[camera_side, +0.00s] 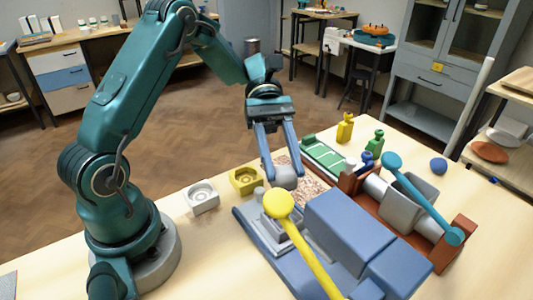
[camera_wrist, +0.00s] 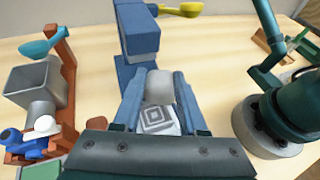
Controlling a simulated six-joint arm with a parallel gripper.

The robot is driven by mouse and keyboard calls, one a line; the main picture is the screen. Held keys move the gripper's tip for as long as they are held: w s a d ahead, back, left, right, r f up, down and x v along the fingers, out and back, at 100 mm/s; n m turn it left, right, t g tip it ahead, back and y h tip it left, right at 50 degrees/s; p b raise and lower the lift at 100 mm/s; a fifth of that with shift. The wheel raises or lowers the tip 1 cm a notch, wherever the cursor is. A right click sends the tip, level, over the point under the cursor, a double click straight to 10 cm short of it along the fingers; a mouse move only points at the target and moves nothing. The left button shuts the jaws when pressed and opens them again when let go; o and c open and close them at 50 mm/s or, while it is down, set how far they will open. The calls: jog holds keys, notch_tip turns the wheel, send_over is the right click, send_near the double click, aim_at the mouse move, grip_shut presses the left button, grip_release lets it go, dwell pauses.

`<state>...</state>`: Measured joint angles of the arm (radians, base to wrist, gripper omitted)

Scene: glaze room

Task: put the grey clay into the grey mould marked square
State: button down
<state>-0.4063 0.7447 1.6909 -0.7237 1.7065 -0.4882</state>
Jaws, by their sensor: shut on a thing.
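My gripper (camera_side: 280,172) has blue fingers and is shut on a lump of grey clay (camera_side: 286,178). It holds the clay beside the blue press (camera_side: 350,235) with the yellow-knobbed lever. In the wrist view the clay (camera_wrist: 159,88) sits between the fingertips (camera_wrist: 158,98). A light grey mould with concentric squares (camera_wrist: 158,121) shows just below the clay in that picture, partly covered by it. In the side view I cannot make this mould out clearly; the yellow knob (camera_side: 278,203) blocks part of the press bed. The height of the clay above the mould is unclear.
A pale mould (camera_side: 200,197) and a yellow mould (camera_side: 245,180), both with round marks, stand at left. A rust-red frame with a teal lever (camera_side: 425,200) stands at right. A green tray (camera_side: 325,154) and small coloured figures are behind.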

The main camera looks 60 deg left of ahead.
jog(key=shift+d+f, duration=0.2)
jog(key=shift+f, duration=3.7)
jog(key=shift+f, duration=0.35)
jog(key=shift+c, duration=2.3)
grip_release()
